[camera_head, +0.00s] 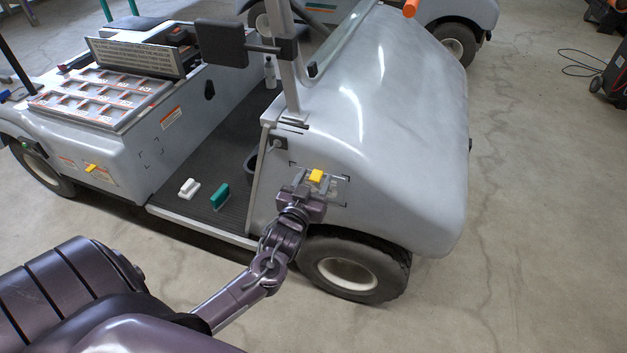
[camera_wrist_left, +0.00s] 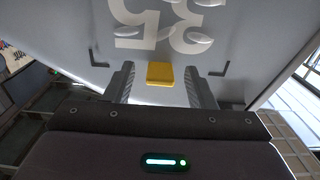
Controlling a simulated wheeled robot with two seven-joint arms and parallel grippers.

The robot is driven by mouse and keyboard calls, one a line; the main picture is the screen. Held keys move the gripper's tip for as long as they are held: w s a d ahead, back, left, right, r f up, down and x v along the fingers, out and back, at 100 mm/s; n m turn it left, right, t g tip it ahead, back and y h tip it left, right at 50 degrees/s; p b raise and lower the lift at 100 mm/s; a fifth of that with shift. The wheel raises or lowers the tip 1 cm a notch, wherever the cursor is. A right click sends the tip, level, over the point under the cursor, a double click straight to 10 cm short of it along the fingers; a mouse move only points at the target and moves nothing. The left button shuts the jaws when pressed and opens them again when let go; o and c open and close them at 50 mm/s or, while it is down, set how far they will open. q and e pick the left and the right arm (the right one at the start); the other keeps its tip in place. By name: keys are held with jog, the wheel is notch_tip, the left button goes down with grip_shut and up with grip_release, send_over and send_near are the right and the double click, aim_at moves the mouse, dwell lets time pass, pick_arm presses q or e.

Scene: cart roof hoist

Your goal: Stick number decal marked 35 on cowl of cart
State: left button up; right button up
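The number decal (camera_wrist_left: 160,22) shows as a white 35, upside down in the left wrist view, against the grey cowl (camera_head: 390,120). Dark corner marks frame it, with one on each side of the fingers. A yellow tab (camera_wrist_left: 159,74) sits just below the digits in that view; in the head view it shows (camera_head: 316,176) on the cowl's side above the front wheel. My left gripper (camera_head: 312,186) is at the cowl. Its fingers (camera_wrist_left: 160,88) are open, one on each side of the yellow tab, with a gap on both sides. My right gripper is not in view.
A tray of compartments (camera_head: 97,97) lies on the cart's rear deck before a sign (camera_head: 135,57). A white block (camera_head: 189,188) and a teal block (camera_head: 220,196) are on the cart's floor. The front wheel (camera_head: 355,268) is below my gripper. A mirror (camera_head: 221,43) juts out.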

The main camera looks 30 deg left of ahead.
pick_arm(q)
jog(key=o, duration=0.5)
jog(key=shift+s, duration=0.1)
jog(key=shift+p+v, duration=0.65)
jog(key=shift+v, duration=0.2)
jog(key=p+v, duration=0.2)
jog(key=v, duration=0.3)
jog(key=shift+s+p, duration=0.1)
jog(key=shift+p, duration=0.25)
